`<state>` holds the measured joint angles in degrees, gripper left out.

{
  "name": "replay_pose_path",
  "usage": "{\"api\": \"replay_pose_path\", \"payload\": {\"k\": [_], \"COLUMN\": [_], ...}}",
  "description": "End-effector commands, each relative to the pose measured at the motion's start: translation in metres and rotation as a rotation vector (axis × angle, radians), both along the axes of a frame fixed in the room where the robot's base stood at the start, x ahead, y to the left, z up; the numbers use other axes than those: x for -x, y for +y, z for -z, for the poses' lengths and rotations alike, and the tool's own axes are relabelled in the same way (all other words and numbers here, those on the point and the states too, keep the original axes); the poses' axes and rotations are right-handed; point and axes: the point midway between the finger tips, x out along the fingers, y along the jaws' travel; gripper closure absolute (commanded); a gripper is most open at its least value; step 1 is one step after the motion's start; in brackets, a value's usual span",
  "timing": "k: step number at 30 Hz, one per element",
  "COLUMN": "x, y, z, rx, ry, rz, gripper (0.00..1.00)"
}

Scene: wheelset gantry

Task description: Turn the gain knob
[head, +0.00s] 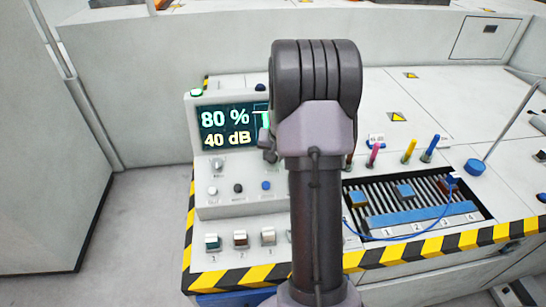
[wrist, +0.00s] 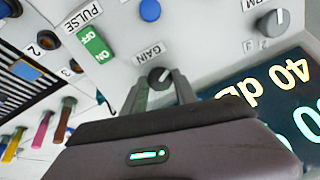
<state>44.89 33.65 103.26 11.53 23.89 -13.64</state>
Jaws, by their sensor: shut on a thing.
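The gain knob (wrist: 160,77) is a small dark grey round knob on the white panel, with the label GAIN beside it, upside down in the wrist view. My gripper (wrist: 161,82) has its two grey fingers on either side of the knob and is shut on it. In the head view my own arm hides the gain knob and the fingertips. The display (head: 229,126) reads 80 % and 40 dB; part of it also shows in the wrist view (wrist: 276,98).
Another grey knob (wrist: 269,22), a blue button (wrist: 150,10) and a green OFF/ON pulse switch (wrist: 95,45) are near the gain knob. Coloured upright pegs (head: 409,151) and a slatted tray (head: 482,212) are to the right. Hazard tape (head: 470,240) marks the table edge.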

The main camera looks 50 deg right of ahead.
Motion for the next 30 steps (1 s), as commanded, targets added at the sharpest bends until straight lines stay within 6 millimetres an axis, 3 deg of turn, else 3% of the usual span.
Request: {"api": "replay_pose_path", "payload": {"k": [12,30], "x": [0.0002,0.0002], "y": [0.0002,0.0003], "z": [0.0,-0.0003], "rx": [-0.08,-0.103], "ry": [-0.068,-0.087], "rz": [0.226,0.29], "gripper": [1.0,1.0]}}
